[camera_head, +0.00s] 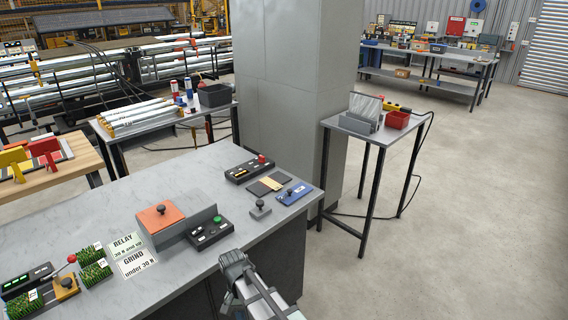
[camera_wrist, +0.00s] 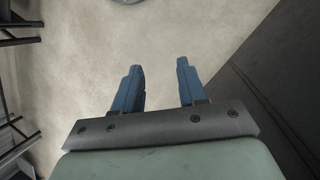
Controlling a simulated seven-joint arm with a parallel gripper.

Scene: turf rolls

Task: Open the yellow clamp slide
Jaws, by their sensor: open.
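On the wooden bench at the left edge of the head view stand a yellow clamp-like piece (camera_head: 13,157) and a red one (camera_head: 44,147) beside it. I cannot tell which part of the yellow piece slides or whether it is open. My gripper (camera_wrist: 160,66) is open and empty in the wrist view, its two blue fingers apart above bare floor. In the head view my arm shows at the bottom centre, off the near edge of the grey bench and far to the right of the yellow piece. My fingertips are not clear there.
The grey bench (camera_head: 190,178) holds an orange plate with a knob (camera_head: 160,217), control boxes, a RELAY card (camera_head: 126,246), a GRIND card (camera_head: 136,262) and several turf pieces. A grey pillar (camera_head: 296,90) stands behind it. Open floor (camera_head: 460,230) lies to the right.

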